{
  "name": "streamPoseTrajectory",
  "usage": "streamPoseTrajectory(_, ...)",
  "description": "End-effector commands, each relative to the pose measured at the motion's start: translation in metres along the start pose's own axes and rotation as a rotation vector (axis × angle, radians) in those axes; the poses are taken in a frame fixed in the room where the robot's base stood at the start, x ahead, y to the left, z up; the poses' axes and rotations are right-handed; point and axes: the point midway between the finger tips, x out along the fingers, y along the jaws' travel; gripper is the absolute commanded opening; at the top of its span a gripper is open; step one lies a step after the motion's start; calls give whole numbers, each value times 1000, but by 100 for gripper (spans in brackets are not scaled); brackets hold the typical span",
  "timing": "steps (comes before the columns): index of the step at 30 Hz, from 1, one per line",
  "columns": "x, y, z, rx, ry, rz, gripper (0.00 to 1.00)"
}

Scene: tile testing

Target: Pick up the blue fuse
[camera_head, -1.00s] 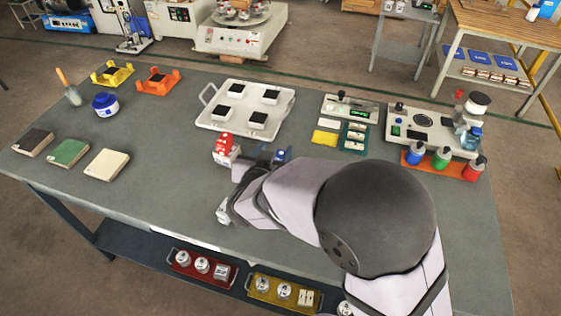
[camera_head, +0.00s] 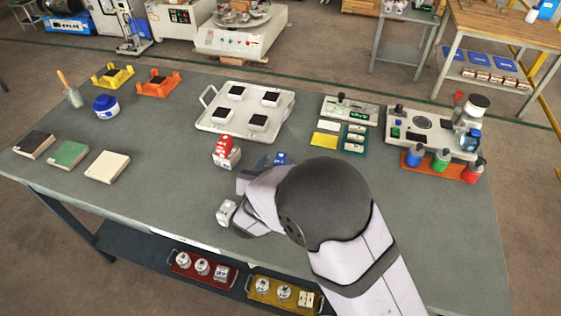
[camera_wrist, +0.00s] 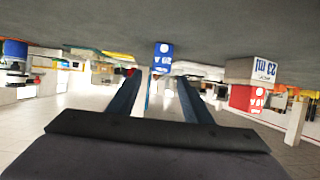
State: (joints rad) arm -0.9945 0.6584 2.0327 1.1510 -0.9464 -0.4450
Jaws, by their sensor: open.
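The blue fuse (camera_wrist: 163,55) shows in the wrist view, which is upside down, with its marked face towards the camera. It lies beyond and between the tips of my gripper (camera_wrist: 160,84), which is open and empty. In the head view, only part of the blue fuse (camera_head: 280,158) shows behind my arm, and my fingers are mostly hidden. I cannot tell whether the fingers touch it.
A red fuse (camera_head: 223,145) sits on a white block (camera_head: 228,161) left of the blue fuse. Another white block (camera_head: 226,213) lies near the table's front edge. A white tray (camera_head: 204,123) holds dark tiles on pale blocks.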

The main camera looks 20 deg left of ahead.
Motion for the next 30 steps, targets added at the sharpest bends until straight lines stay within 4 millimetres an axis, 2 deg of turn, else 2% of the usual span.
streamPoseTrajectory(13,45,1,2,0,-1,2,45)
streamPoseTrajectory(23,51,1,3,0,0,0,45)
streamPoseTrajectory(24,51,1,3,0,0,0,41)
streamPoseTrajectory(29,50,0,3,0,0,0,2)
streamPoseTrajectory(30,50,0,3,0,0,0,0)
